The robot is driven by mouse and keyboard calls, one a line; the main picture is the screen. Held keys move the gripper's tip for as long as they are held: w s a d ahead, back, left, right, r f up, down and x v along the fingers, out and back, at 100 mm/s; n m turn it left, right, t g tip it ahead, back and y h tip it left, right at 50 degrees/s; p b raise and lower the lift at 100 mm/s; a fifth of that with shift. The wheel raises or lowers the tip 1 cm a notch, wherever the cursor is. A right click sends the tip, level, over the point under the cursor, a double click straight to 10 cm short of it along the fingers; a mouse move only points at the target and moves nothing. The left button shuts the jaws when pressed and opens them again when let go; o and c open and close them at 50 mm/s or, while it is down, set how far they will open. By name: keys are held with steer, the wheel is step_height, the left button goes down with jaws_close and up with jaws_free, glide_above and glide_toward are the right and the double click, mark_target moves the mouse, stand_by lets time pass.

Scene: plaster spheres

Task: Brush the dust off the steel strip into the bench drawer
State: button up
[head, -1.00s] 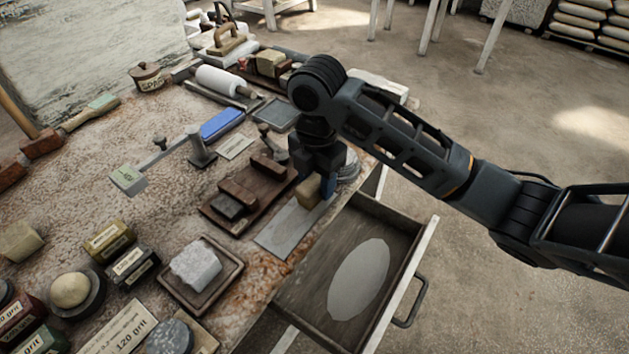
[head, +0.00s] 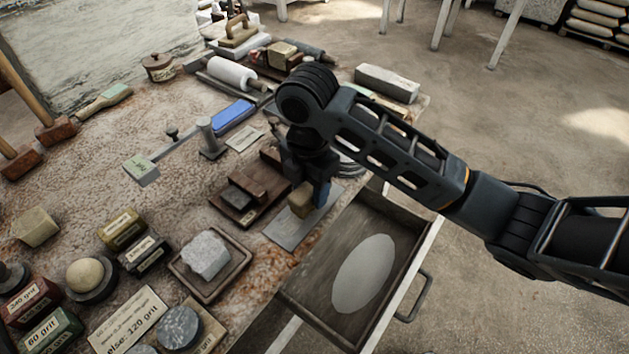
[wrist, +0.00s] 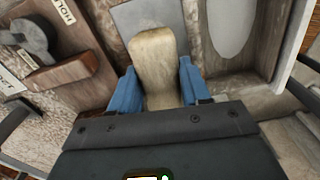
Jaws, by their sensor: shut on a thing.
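My gripper (head: 311,195) is shut on a tan brush (head: 299,203), and the wrist view shows the brush (wrist: 155,60) between the two blue fingers. The grey steel strip (head: 286,234) lies flat on the bench by the drawer's side. The brush is over the strip; I cannot tell whether it touches. The strip's plain far end also shows in the wrist view (wrist: 135,15). I cannot make out dust on it. The bench drawer (head: 311,290) is pulled open beside the strip, with a pale oval patch (head: 363,274) on its floor.
A dark wooden rack with blocks (head: 240,205) stands close left of the strip. A tray with a white lump (head: 190,284) and several labelled grit blocks (head: 122,229) are nearer. A grey block (head: 388,82) lies at the bench's far right. The floor right of the drawer is clear.

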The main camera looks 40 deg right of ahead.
steer(key=shift+w+d+r+p, duration=0.2)
steer(key=shift+d+r, duration=0.15)
steer(key=shift+d, duration=0.2)
steer(key=shift+w+d+r+p, duration=0.15)
steer(key=shift+d+r, duration=0.2)
steer(key=shift+d, duration=0.2)
steer(key=shift+s, duration=0.1)
steer(key=shift+f, duration=0.15)
steer(key=shift+f+b, duration=0.55)
steer(key=shift+f, duration=0.05)
steer(key=shift+w+d, duration=0.2)
steer(key=shift+d, duration=0.9)
